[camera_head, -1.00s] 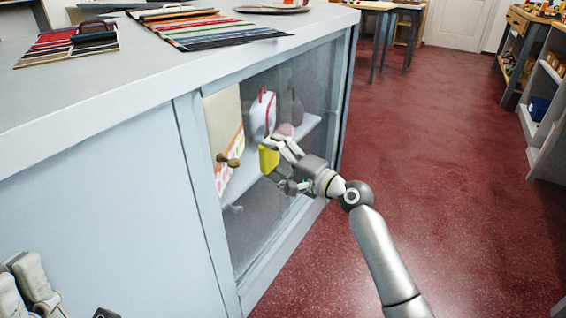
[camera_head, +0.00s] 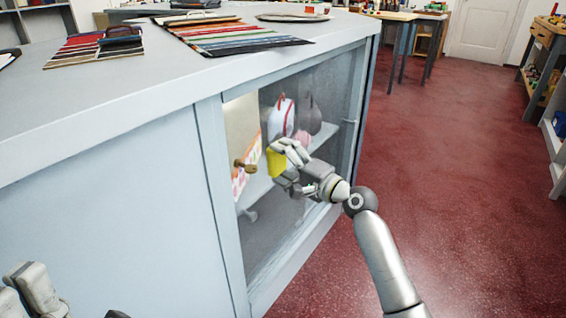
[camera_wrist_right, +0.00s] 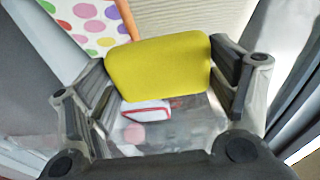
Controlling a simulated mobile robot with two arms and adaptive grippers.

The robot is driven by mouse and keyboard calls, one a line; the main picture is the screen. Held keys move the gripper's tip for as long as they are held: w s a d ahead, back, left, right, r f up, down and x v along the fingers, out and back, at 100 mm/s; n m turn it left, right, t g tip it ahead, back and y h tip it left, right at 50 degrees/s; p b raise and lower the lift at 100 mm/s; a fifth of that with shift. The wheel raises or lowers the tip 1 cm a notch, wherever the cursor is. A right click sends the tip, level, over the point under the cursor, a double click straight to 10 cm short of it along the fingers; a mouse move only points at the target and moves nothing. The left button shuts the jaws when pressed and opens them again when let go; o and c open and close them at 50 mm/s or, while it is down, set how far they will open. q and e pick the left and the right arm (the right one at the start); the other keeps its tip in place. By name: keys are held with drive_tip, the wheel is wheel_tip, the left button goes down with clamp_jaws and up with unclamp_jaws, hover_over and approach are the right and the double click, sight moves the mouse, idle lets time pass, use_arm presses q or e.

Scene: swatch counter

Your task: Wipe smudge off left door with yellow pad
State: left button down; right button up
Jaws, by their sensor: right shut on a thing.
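My right gripper (camera_head: 283,168) is shut on the yellow pad (camera_head: 275,162), in front of the cabinet's glass door (camera_head: 262,232). The pad also shows between the fingers (camera_wrist_right: 158,85) in the right wrist view (camera_wrist_right: 158,62). It is close to the glass; I cannot tell whether it touches. A brass knob (camera_head: 245,167) is just left of the pad. A faint pinkish patch shows by the gripper; I cannot tell whether it is the smudge or something behind the glass. Part of my left gripper (camera_head: 35,290) shows at the bottom left, its jaws unclear.
Behind the glass are a white bag with red trim (camera_head: 281,118) and a shelf (camera_head: 258,187). Striped swatches (camera_head: 235,37) lie on the countertop (camera_head: 120,95). The red floor (camera_head: 460,190) to the right is clear.

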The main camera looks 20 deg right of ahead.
drive_tip(key=shift+x, duration=0.95)
drive_tip(key=shift+s+a, duration=0.1)
